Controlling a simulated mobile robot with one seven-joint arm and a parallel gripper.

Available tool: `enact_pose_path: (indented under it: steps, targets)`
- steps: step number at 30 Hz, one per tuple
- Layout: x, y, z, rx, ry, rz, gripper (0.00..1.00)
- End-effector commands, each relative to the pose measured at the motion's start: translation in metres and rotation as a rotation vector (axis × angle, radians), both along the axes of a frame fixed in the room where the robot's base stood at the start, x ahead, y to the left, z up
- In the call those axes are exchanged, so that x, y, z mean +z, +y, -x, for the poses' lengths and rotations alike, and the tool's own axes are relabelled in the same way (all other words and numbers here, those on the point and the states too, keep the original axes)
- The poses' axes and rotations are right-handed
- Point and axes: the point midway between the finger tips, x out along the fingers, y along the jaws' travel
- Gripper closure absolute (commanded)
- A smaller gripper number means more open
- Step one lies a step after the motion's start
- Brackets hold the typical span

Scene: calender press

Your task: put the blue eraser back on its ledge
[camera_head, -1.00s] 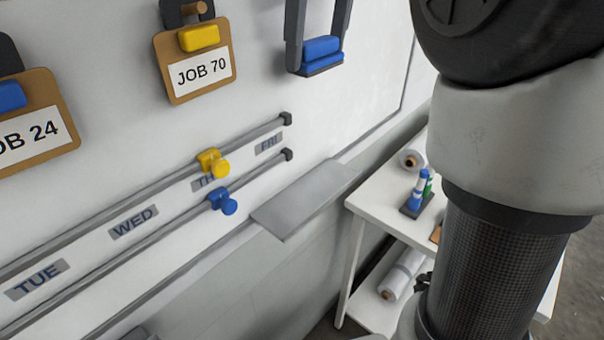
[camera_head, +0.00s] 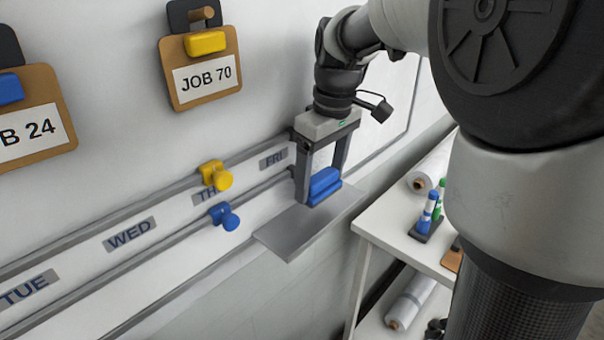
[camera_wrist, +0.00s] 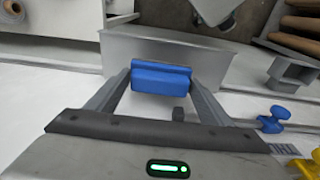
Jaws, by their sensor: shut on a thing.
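The blue eraser (camera_head: 325,184) is held between the two fingers of my gripper (camera_head: 322,186), with a dark felt underside facing down. In the wrist view the eraser (camera_wrist: 161,78) spans between the fingertips. The grey metal ledge (camera_head: 292,232) sticks out from the wall below the board. The eraser is at the far end of the ledge in the head view, over or just above its surface. I cannot tell whether it touches. In the wrist view the ledge (camera_wrist: 215,62) lies beyond and beneath the eraser.
Two rails with a yellow slider (camera_head: 215,176) and a blue slider (camera_head: 224,216) run along the board left of my gripper. A white table (camera_head: 398,240) with markers (camera_head: 428,212) and a paper roll stands to the right. The near part of the ledge is bare.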

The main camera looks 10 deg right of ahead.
Motion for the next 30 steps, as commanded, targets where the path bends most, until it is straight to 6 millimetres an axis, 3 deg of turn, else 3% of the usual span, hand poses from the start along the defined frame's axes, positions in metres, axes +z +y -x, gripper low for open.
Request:
enact_pose_path:
  steps: [9,18,19,22,30]
  targets:
    - [-0.04,0.0,0.001,-0.001,0.002,0.0,0.44]
    - [-0.043,0.0,0.0,0.0,0.0,0.0,0.44]
    - [-0.043,0.0,0.0,0.0,0.0,0.0,0.25]
    - [-0.043,0.0,0.0,0.0,0.0,0.0,0.08]
    - [-0.042,0.0,0.0,0.0,0.001,0.0,0.07]
